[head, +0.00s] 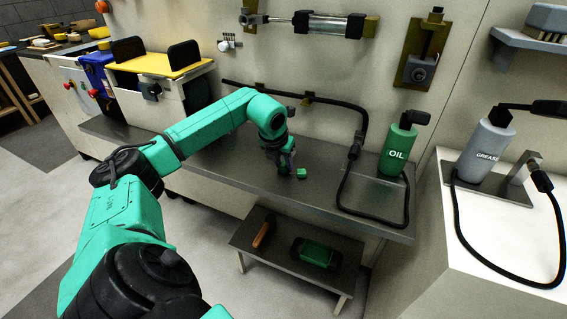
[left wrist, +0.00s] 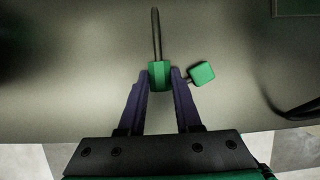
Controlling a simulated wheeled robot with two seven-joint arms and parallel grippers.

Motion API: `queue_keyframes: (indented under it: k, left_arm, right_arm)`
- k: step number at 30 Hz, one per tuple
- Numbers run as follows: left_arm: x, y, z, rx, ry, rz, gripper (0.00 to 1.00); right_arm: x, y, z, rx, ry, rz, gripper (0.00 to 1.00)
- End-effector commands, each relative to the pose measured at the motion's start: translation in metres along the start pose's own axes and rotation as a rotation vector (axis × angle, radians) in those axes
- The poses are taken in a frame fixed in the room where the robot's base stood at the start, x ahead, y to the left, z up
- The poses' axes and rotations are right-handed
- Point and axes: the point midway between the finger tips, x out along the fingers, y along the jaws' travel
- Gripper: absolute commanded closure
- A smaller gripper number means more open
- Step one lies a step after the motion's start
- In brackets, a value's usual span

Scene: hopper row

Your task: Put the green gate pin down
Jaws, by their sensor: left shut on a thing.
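My left gripper (head: 283,166) is low over the grey metal shelf (head: 225,170). In the left wrist view the gripper (left wrist: 160,78) is shut on the green head of a pin (left wrist: 159,73), whose dark rod points away from the gripper. I cannot tell whether this pin touches the shelf. A second green-headed piece (left wrist: 202,73) lies just right of the right finger, with a short dark stub towards that finger. In the head view a green block (head: 301,173) shows just right of the gripper. My right gripper is not in view.
A green oil bottle (head: 397,150) and a black hose (head: 343,190) stand right of the gripper. A lower bench (head: 262,262) holds a green item in a dark tray (head: 338,262) and an orange-handled tool (head: 263,233). The shelf left of the gripper looks clear.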

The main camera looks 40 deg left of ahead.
Motion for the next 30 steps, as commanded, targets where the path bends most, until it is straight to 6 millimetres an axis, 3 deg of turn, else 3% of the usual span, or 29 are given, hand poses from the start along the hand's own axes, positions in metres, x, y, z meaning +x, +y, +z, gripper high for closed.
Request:
queue_keyframes:
  k: [2, 3, 15, 17, 27, 30]
  left_arm:
    - [0.003, 0.000, -0.001, 0.000, 0.000, 0.000, 1.00]
    - [0.002, 0.000, -0.001, 0.000, 0.000, 0.000, 0.56]
    - [-0.006, 0.000, 0.001, 0.001, -0.001, 0.001, 0.55]
    - [-0.017, 0.000, 0.001, 0.001, -0.003, 0.000, 0.55]
    - [-0.105, 0.000, 0.001, 0.001, -0.003, 0.000, 0.55]
    - [-0.117, 0.000, 0.001, 0.000, 0.000, 0.000, 0.55]
  right_arm:
    - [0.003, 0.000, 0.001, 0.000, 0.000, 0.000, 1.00]
    - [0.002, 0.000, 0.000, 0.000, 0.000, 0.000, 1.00]
    - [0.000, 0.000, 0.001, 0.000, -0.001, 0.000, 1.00]
    - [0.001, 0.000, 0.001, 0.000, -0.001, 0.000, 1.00]
    - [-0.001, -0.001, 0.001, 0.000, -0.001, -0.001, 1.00]
    - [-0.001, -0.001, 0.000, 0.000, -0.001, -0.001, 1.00]
